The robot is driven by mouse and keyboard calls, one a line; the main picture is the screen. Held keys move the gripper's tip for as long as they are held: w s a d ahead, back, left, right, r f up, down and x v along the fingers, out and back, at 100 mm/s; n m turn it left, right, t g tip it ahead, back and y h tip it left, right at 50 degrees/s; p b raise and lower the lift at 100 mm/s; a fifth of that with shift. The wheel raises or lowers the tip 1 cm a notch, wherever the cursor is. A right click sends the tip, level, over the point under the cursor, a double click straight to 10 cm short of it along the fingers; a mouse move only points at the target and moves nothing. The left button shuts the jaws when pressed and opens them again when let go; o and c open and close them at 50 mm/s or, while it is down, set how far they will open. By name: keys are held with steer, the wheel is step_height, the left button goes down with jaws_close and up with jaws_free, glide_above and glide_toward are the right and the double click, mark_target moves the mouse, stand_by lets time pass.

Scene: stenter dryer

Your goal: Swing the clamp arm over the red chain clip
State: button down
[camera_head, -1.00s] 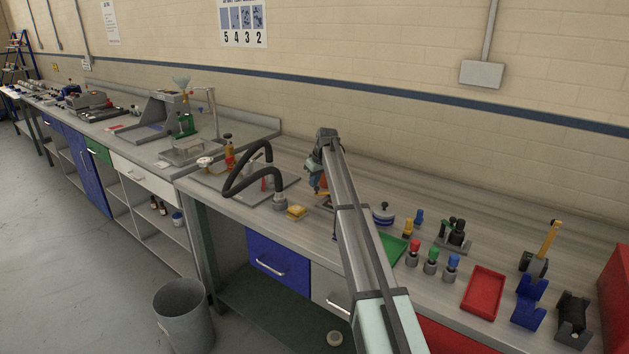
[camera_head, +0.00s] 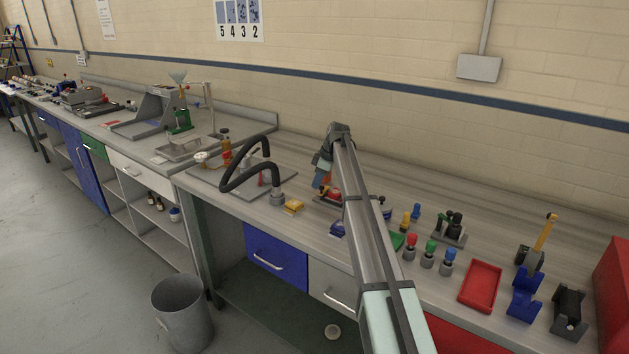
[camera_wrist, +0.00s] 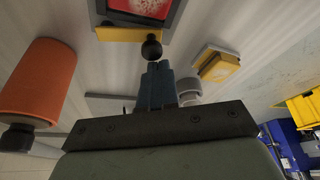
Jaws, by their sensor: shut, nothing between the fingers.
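My gripper (camera_wrist: 158,68) is shut and empty, its blue fingertips together just beside a black ball knob (camera_wrist: 152,48) in the wrist view. I cannot tell whether they touch it. The knob sits at a yellow bar (camera_wrist: 125,35), which looks like the clamp arm. Beyond the bar is a dark-framed fixture with a red face (camera_wrist: 135,7), cut off by the top edge; this may be the red chain clip. In the head view my gripper (camera_head: 319,186) is low over the bench, left of a small red part (camera_head: 331,194). My arm hides much of the fixture there.
An orange cylinder (camera_wrist: 38,82) stands close on the left in the wrist view. A yellow block (camera_wrist: 219,66) lies to the right; it also shows in the head view (camera_head: 292,206). A black hose (camera_head: 233,172) arches left of my arm. Colored-top pegs (camera_head: 429,254) and a red tray (camera_head: 481,286) stand right.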

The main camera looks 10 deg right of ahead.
steer(key=shift+s+d, duration=0.35)
steer(key=shift+d, duration=0.05)
steer(key=shift+w, duration=0.25)
steer(key=shift+w+d, duration=0.25)
steer(key=shift+w, duration=0.35)
steer(key=shift+a+r, duration=0.1)
steer(key=shift+a, duration=0.35)
steer(key=a, duration=0.1)
steer(key=a+r, duration=0.1)
steer(key=shift+a+r, duration=0.25)
steer(key=shift+a, duration=0.15)
steer(key=w+v, duration=0.1)
steer(key=v, duration=0.8)
steer(key=shift+d, duration=0.2)
